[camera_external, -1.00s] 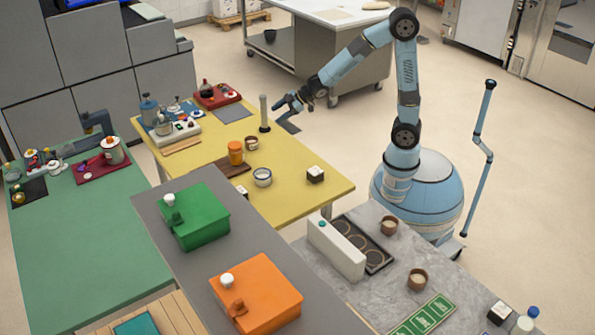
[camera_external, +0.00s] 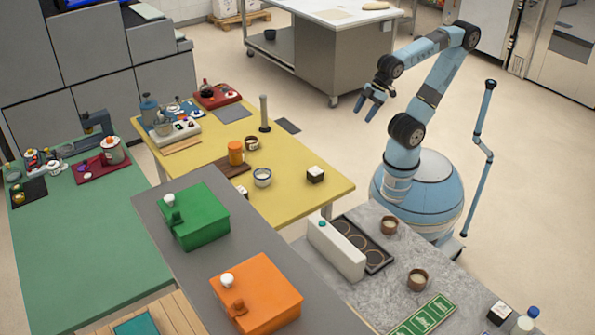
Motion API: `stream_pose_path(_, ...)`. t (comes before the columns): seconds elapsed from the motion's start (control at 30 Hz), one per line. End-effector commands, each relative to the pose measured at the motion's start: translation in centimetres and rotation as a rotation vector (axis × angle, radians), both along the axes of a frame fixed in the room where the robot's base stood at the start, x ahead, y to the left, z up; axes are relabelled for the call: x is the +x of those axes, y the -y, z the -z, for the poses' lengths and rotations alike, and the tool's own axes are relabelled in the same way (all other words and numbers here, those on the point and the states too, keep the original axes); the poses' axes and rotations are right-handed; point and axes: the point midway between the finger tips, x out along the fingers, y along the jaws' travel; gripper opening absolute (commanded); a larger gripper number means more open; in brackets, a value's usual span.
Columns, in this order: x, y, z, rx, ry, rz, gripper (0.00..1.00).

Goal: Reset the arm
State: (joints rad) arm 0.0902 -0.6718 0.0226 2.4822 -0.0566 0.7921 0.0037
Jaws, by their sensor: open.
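My arm is bent at a high elbow above my round blue base. My gripper (camera_external: 370,112) hangs in the air, pointing down, to the right of the yellow table (camera_external: 310,195) and clear of it. Its two blue fingers are apart with nothing between them.
The yellow table bears an orange jar (camera_external: 236,153), a white bowl (camera_external: 262,177), a dark cube (camera_external: 315,174) and a grey-green post (camera_external: 265,113). A grey counter (camera_external: 350,290) stands in front of my base. A steel-sided table (camera_external: 335,65) stands behind.

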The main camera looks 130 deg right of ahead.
Motion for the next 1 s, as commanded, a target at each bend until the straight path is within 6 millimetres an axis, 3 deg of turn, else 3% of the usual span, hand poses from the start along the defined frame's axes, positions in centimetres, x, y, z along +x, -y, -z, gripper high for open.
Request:
stream_pose_path(0.1, -2.3, -1.7, 0.0, 0.044, -0.025, -0.041, 0.66)
stream_pose_path(0.23, -3.5, -2.5, 0.1, 0.066, -0.043, -0.059, 0.66)
stream_pose_path(1.0, -3.6, -2.5, 0.1, 0.069, -0.046, -0.061, 0.66)
